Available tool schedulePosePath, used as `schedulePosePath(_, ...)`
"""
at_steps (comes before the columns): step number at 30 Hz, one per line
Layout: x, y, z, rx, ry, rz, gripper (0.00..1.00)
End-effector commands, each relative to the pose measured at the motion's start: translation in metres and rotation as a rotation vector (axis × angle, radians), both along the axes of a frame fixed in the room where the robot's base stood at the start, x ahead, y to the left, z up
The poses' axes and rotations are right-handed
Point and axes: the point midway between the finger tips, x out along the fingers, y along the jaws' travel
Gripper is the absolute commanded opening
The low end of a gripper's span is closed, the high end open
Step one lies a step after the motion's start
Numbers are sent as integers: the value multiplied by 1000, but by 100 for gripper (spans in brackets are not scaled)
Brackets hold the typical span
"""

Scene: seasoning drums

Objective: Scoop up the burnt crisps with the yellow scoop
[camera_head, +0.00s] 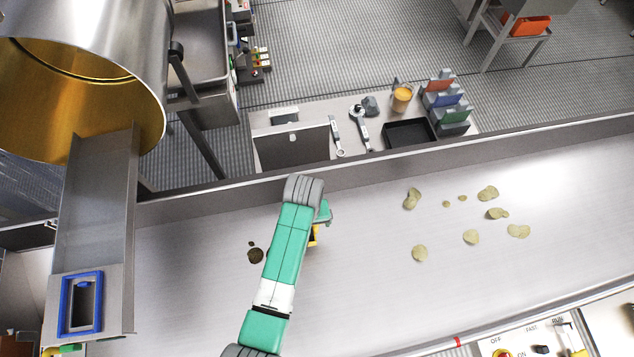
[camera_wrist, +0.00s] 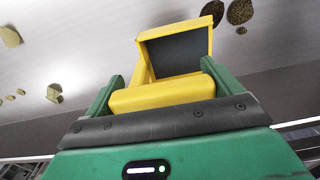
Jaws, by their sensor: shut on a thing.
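The yellow scoop (camera_wrist: 178,48) is in my gripper (camera_wrist: 160,92), its handle between the green fingers in the wrist view. Its dark inner face shows no crisps. In the head view my arm hides most of the scoop, and only a small yellow part (camera_head: 313,236) shows. Burnt crisps, dark brown, lie on the belt just left of my arm: a larger one (camera_head: 255,256) and a smaller one (camera_head: 251,243). In the wrist view a dark speckled crisp (camera_wrist: 240,11) lies just beyond the scoop's right corner, with a small dark bit below it.
Several pale crisps (camera_head: 471,237) lie on the right part of the belt (camera_head: 360,290). A raised rail (camera_head: 400,161) runs along its far side. A metal chute (camera_head: 95,210) under the large drum (camera_head: 90,80) stands at the left.

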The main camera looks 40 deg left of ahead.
Motion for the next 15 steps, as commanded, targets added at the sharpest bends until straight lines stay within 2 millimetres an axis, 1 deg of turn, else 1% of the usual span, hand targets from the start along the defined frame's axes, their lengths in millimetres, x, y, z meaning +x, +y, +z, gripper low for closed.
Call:
schedulePosePath(3,1,5,2,-1,-1,40,67)
schedulePosePath(8,1,5,-1,-1,-1,44,67)
schedulePosePath(11,1,5,-9,-1,-1,43,67)
schedulePosePath(15,1,5,-26,-1,0,43,67)
